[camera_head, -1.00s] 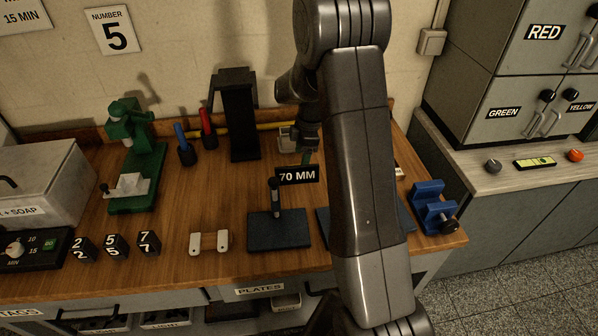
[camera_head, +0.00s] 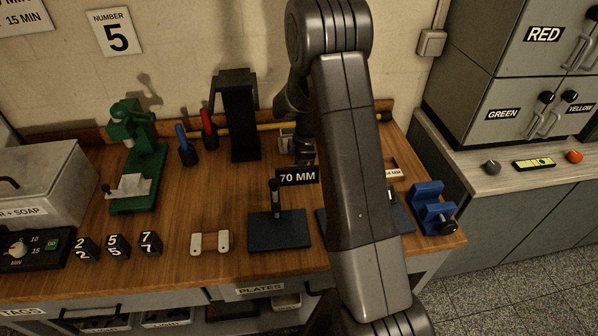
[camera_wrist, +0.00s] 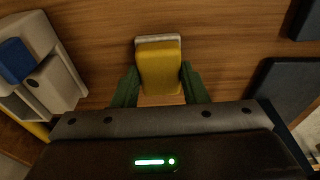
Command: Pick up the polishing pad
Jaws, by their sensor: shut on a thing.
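The polishing pad (camera_wrist: 158,68) looks like a yellow block with a pale strip along its far edge. It sits between the two green fingers of my gripper (camera_wrist: 159,72) in the wrist view, and the fingers are shut on its sides. Wooden tabletop shows around it; I cannot tell how far above the wood it is. In the head view my gripper (camera_head: 304,154) is over the back of the bench, behind the 70 MM sign and partly behind my arm. The pad cannot be made out there.
A pale grey holder with a blue block (camera_wrist: 18,60) stands left of my gripper in the wrist view. The 70 MM stand (camera_head: 278,233), a black upright stand (camera_head: 236,120), a green press (camera_head: 135,160) and a blue clamp (camera_head: 432,212) surround the area. A yellow bar (camera_head: 270,126) runs behind.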

